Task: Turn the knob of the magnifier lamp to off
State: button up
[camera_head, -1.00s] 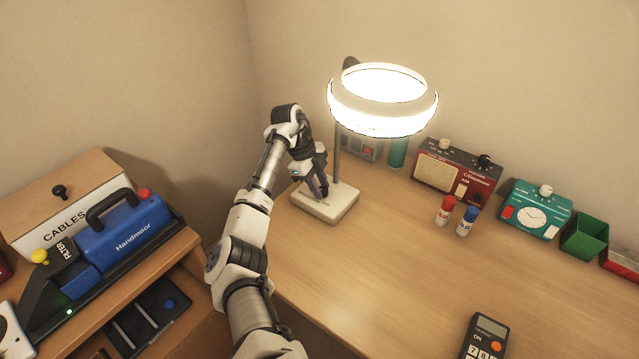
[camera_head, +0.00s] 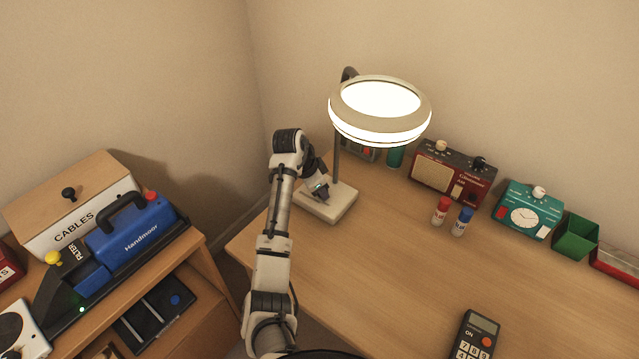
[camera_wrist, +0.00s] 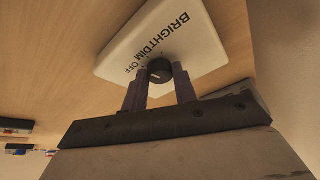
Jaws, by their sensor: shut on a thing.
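The magnifier lamp (camera_head: 380,128) stands at the back left of the desk, and its ring head is lit. Its pale base (camera_head: 342,208) has a dark round knob; in the wrist view the knob (camera_wrist: 159,70) shows beside the printed words BRIGHT, DIM and OFF. A light mark on the knob points roughly left, near the OFF side; its exact setting is hard to read. My gripper (camera_head: 320,190) reaches down over the base. In the wrist view its purple fingers (camera_wrist: 160,78) are shut on the knob, one on each side.
The lamp's upright pole (camera_head: 337,160) rises close beside my gripper. The middle desk is clear.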

jog(key=n, duration=0.1)
jog(key=n+t+y+p, duration=0.1)
jog(key=n, duration=0.1)
jog(key=shift+s+d+r+n, duration=0.1)
jog(key=shift+d+n, duration=0.05)
jog(key=shift+n, duration=0.15)
jog(key=n, duration=0.2)
jog(key=n+t+y, duration=0.1)
jog(key=n, duration=0.1)
jog(key=shift+d+y+p, duration=0.1)
jog(key=shift+y+p, duration=0.2)
jog(key=shift+p, duration=0.1)
jog(key=shift+n, duration=0.3)
jog(key=o, duration=1)
jog(key=shift+s, duration=0.1)
jog(key=v, duration=1.3)
jog(key=shift+r, duration=0.3)
